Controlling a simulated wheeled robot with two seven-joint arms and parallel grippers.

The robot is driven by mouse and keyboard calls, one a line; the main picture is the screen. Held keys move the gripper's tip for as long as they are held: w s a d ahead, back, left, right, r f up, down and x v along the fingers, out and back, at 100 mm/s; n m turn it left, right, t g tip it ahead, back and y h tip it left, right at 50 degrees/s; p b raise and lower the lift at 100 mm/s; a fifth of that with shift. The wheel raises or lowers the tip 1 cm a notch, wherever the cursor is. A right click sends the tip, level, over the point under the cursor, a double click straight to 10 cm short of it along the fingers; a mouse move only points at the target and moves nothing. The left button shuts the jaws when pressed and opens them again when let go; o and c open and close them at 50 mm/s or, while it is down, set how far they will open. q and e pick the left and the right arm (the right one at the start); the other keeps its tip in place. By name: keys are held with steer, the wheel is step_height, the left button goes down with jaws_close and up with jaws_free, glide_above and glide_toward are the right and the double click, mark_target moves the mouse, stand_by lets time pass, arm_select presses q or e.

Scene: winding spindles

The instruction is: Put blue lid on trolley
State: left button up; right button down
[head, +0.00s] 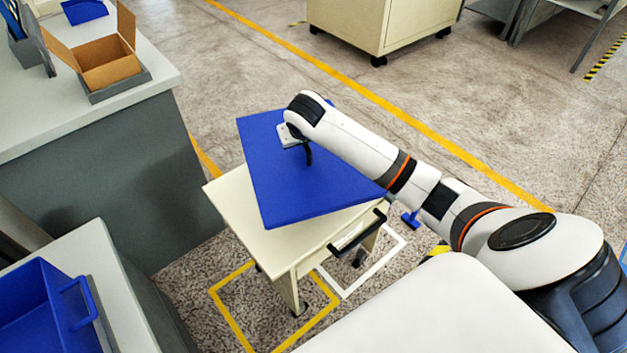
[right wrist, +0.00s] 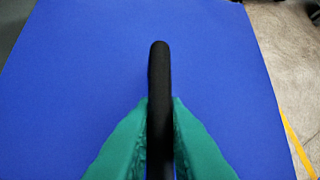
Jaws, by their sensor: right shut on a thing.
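The blue lid (head: 315,187) is a large flat square panel over the cream trolley (head: 232,200). It is turned at an angle to the trolley top and covers most of it; I cannot tell whether it touches the top. My right gripper (head: 308,150) is above the lid, shut on its black handle. In the right wrist view the green fingers of my right gripper (right wrist: 160,130) close on both sides of the black handle (right wrist: 159,70), with the blue lid (right wrist: 80,80) filling the area below. My left gripper is not in view.
A grey counter (head: 60,125) with an open cardboard box (head: 105,62) stands at the left. A blue bin (head: 45,310) sits at the lower left. The trolley has a black push handle (head: 358,232). A cream cabinet on wheels (head: 375,25) stands at the back. The floor behind the trolley is clear.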

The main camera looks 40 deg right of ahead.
mark_target(315, 146)
steer(key=d+f, duration=0.1)
steer(key=f, duration=0.1)
steer(key=d+f, duration=0.2)
steer(key=shift+s+d+f+b, duration=0.1)
steer(key=shift+d+f+b, duration=0.15)
steer(key=shift+d+b, duration=0.05)
steer(key=shift+f+b, duration=0.6)
steer(key=shift+f, duration=4)
steer(key=c, duration=1.9)
jaws_free()
steer(key=shift+f, duration=0.1)
steer(key=o, duration=0.4)
steer(key=shift+o, duration=0.2)
